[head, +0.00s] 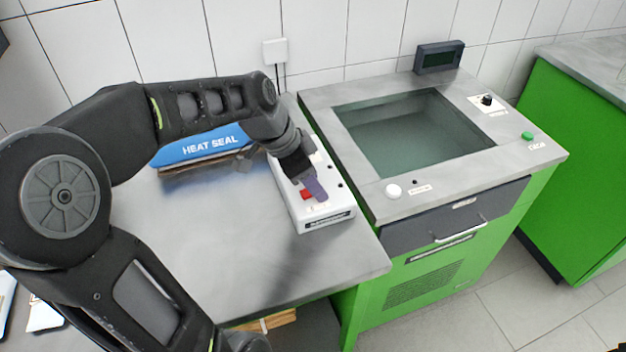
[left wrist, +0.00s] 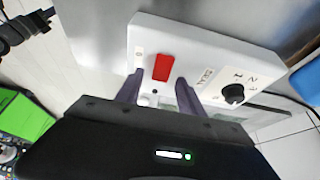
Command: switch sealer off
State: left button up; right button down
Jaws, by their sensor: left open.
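The heat sealer has a blue arm (head: 198,146) marked HEAT SEAL and a white control box (head: 325,206) on the grey table. In the left wrist view the white box (left wrist: 205,52) carries a red rocker switch (left wrist: 163,67) and a black knob (left wrist: 233,94). The red switch also shows in the head view (head: 305,195), partly beside my fingers. My left gripper (head: 314,188) reaches down over the box. In the left wrist view its two purple fingers (left wrist: 158,92) are apart with nothing between them, close to the switch. I cannot tell if they touch it.
A wall socket (head: 275,51) is behind the sealer. The table's front part (head: 240,265) is clear.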

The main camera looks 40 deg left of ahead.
pick_arm(q)
jog(key=v, duration=0.7)
jog(key=shift+s+r, duration=0.15)
jog(key=shift+r, duration=0.2)
